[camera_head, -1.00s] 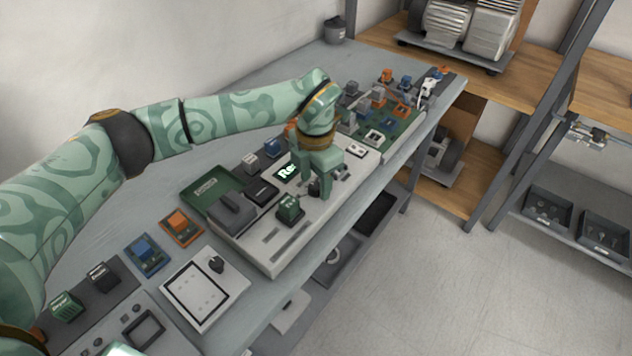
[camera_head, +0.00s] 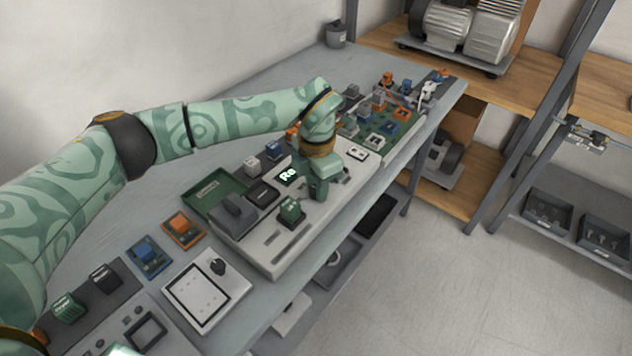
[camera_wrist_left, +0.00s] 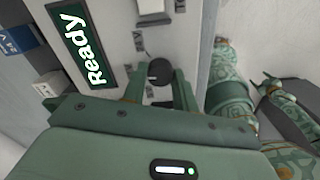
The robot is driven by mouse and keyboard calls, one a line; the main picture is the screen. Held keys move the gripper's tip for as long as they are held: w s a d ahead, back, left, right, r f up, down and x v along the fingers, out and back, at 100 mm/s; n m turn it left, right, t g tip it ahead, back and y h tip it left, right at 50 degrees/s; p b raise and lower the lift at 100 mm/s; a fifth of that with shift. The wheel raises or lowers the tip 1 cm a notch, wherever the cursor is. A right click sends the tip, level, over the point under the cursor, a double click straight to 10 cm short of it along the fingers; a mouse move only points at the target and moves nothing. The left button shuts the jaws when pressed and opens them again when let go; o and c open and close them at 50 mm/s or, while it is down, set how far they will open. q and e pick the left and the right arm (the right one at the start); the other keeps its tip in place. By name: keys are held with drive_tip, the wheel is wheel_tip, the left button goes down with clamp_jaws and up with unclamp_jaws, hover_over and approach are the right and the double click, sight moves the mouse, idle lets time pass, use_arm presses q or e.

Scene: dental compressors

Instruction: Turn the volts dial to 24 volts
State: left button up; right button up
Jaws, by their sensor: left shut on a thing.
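The dark round dial (camera_wrist_left: 159,72) sits on the pale panel in the left wrist view, close to the display (camera_wrist_left: 83,47) that reads "Ready". My left gripper (camera_wrist_left: 159,80) has one finger on each side of the dial and is shut on it. In the head view my left gripper (camera_head: 318,193) reaches down onto the panel beside the display (camera_head: 288,174) and hides the dial.
A green tray (camera_head: 205,193) lies at the panel's left. Several orange, blue and grey parts fill the board (camera_head: 385,125) beyond. Bare bench top (camera_head: 270,93) lies behind my arm.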

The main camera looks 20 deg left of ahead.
use_arm(q)
drive_tip(key=shift+r+m+p, duration=0.25)
drive_tip(key=shift+m+p, duration=0.45)
drive_tip(key=shift+m, duration=0.4)
drive_tip(key=m+p, duration=0.1)
drive_tip(key=m, duration=0.1)
drive_tip(key=shift+w+m, duration=0.1)
drive_tip(key=shift+m, duration=0.2)
drive_tip(key=m+p, duration=0.1)
drive_tip(key=m, duration=0.2)
drive_tip(key=shift+f, duration=0.1)
drive_tip(key=shift+m+p, duration=0.35)
drive_tip(key=shift+m, duration=1.15)
drive_tip(key=o, duration=1)
drive_tip(key=shift+f, duration=0.1)
drive_tip(key=shift+c, duration=0.2)
wheel_tip(320, 180, up, 16)
drive_tip(key=p, duration=0.2)
drive_tip(key=shift+p, duration=0.3)
